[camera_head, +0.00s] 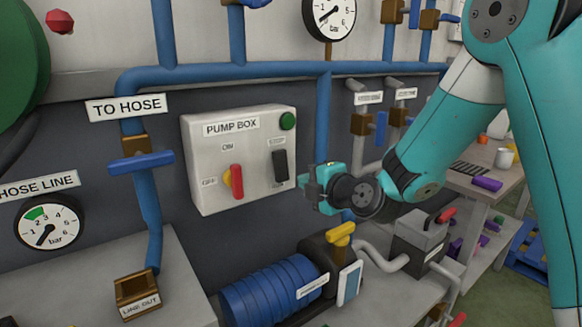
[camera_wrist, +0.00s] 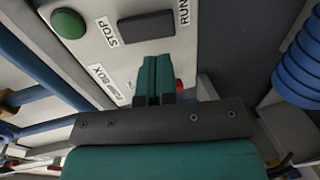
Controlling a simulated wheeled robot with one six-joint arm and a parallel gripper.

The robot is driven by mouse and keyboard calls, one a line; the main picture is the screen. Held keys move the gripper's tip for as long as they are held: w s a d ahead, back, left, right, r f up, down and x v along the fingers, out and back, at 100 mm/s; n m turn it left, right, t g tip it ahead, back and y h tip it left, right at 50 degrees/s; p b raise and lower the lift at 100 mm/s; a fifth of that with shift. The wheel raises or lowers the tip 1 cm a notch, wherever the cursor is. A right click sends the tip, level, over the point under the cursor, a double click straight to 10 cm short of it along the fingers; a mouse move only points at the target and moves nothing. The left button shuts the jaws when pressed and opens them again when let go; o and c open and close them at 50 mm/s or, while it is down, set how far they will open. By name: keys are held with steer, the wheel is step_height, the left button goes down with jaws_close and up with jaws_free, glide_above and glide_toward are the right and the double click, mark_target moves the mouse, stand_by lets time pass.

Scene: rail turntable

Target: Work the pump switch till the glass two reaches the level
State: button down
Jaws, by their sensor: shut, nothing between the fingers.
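The white pump box (camera_head: 240,150) is on the wall in the head view. It carries a red lever (camera_head: 237,181) with ON and OFF labels, a black rocker switch (camera_head: 280,166) and a green round lamp or button (camera_head: 288,121). My gripper (camera_head: 306,187) is just right of the box, near the rocker. In the wrist view its fingers (camera_wrist: 156,72) are shut and empty, pointing at the rocker (camera_wrist: 146,25), which lies between STOP and RUN labels. Part of the red lever (camera_wrist: 178,86) shows behind the fingers. Contact with the rocker cannot be told. I see no glass marked two.
Blue pipes (camera_head: 250,70) run above and beside the box. A blue ribbed pump motor (camera_head: 270,295) with a yellow handle (camera_head: 341,234) stands below. Gauges (camera_head: 48,225) hang on the wall. A grey box with a red lever (camera_head: 420,240) stands at right.

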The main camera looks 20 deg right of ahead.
mark_target(284, 175)
steer(key=p+x, duration=0.3)
steer(key=x, duration=0.4)
steer(key=shift+w+a, duration=0.1)
steer(key=shift+f, duration=0.1)
